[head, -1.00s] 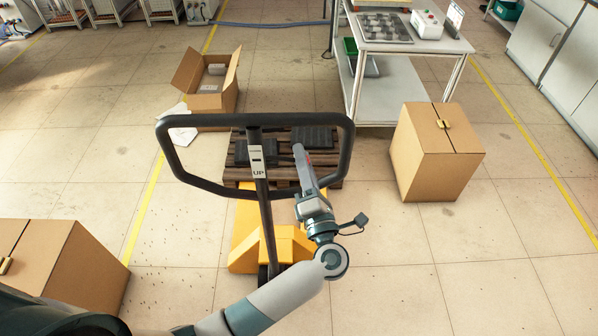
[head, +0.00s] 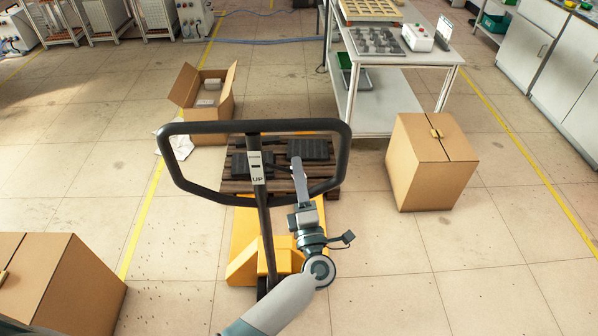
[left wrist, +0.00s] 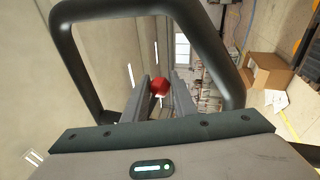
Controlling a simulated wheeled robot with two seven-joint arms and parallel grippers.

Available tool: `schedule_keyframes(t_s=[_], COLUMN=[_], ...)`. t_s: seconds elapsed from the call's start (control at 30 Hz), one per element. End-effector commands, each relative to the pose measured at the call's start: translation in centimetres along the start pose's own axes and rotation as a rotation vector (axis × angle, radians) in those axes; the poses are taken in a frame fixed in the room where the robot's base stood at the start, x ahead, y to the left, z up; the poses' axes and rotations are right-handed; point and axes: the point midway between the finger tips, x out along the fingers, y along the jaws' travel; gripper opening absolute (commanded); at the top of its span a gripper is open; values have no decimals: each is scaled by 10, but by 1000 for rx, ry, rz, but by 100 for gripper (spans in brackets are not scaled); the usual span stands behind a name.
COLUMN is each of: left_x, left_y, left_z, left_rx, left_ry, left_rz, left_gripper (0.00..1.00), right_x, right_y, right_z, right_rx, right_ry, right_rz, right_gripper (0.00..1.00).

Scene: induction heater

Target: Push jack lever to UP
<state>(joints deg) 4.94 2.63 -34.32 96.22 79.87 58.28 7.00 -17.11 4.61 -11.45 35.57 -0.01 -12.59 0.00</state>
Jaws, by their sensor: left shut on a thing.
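The yellow pallet jack (head: 246,240) stands upright in front of me with a black loop handle (head: 250,127). A white label (head: 257,168) on its centre bar reads UP. My left gripper (head: 298,168) reaches up within the right half of the loop, to the right of the centre bar. In the left wrist view, a red ball-shaped knob, which looks like the jack lever (left wrist: 160,82), sits between the fingertips of my left gripper (left wrist: 160,86), which is shut on it. The head view hides the lever. My right gripper is not in view.
A wooden pallet (head: 236,187) with black blocks lies on the forks. Cardboard boxes stand at left (head: 75,290), right (head: 405,170) and, open, behind (head: 225,125). A white table (head: 385,100) stands at the back right. The floor at front right is clear.

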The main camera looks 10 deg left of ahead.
Motion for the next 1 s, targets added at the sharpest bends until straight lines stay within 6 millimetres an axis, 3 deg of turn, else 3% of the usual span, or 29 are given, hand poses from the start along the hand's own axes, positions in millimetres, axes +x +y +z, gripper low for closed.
schedule_keyframes(t_s=[0.07, 0.1, 0.17, 0.2, 0.67, 1.0], left_x=[0, 0, 0, 0, -7, -56], left_y=[0, 0, 0, 0, -1, -5], left_z=[0, 0, 0, 0, 0, 0], left_rx=[-1, -1, -1, -2, -3, -4], left_ry=[0, 0, 0, 1, 0, 0], left_rz=[0, 0, 0, 0, 0, -4], left_gripper=[0, 27, 41, 43, 43, 43], right_x=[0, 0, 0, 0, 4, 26], right_y=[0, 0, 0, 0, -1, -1], right_z=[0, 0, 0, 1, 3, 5], right_rx=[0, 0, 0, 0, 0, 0], right_ry=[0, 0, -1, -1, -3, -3], right_rz=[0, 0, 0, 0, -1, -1], right_gripper=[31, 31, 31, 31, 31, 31])
